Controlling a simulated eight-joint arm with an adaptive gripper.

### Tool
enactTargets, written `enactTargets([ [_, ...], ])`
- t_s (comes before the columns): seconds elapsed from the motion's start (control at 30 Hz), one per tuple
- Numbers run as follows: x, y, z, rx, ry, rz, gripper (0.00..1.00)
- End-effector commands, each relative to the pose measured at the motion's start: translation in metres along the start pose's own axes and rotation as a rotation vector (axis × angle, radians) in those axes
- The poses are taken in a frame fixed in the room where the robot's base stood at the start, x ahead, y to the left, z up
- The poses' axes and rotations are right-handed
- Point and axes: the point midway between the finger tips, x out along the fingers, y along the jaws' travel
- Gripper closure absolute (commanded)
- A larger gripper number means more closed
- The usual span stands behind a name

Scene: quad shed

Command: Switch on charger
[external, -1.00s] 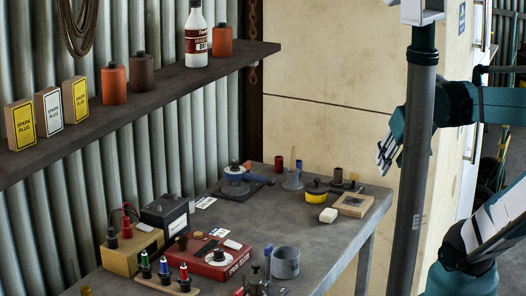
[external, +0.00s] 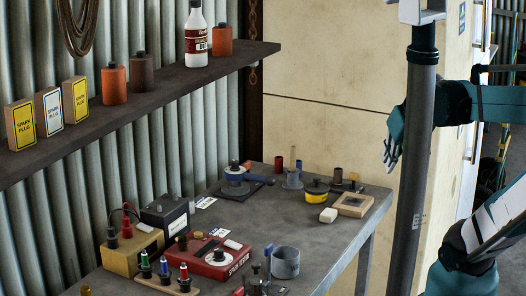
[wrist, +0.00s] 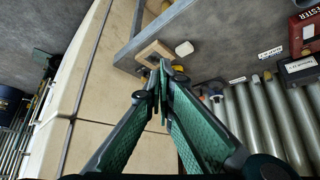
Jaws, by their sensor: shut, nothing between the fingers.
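I cannot tell for certain which device on the bench is the charger. A red box (external: 212,259) with a white dial sits on the bench; in the wrist view, the red box (wrist: 303,30) at the top right bears the word "TESTER". A black box (external: 166,213) with a pale front panel stands behind it, and it also shows in the wrist view (wrist: 299,70). A tan box (external: 131,250) with red and black knobs stands at the left. My gripper (external: 388,158) is shut and empty, in the air beyond the bench's right end; its fingertips (wrist: 160,76) meet in the wrist view.
The grey bench (external: 318,247) holds a grey cup (external: 285,263), a wooden frame (external: 354,205), a white block (external: 328,215) and a yellow tin (external: 317,194). A shelf (external: 160,94) overhangs its left side. A grey post (external: 412,160) stands before my gripper.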

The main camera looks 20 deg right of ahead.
Motion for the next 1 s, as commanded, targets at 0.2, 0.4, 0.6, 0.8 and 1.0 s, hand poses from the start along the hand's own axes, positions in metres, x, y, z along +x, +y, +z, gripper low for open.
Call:
enactTargets([
  [0.2, 0.005, -0.015, -0.017, -0.028, 0.013, -0.019, 1.00],
  [0.4, 0.013, -0.039, -0.039, -0.066, 0.030, -0.046, 1.00],
  [0.6, 0.022, -0.068, -0.060, -0.108, 0.051, -0.076, 1.00],
  [0.8, 0.032, -0.100, -0.080, -0.148, 0.072, -0.108, 1.00],
  [1.0, 0.041, -0.135, -0.097, -0.189, 0.092, -0.141, 1.00],
])
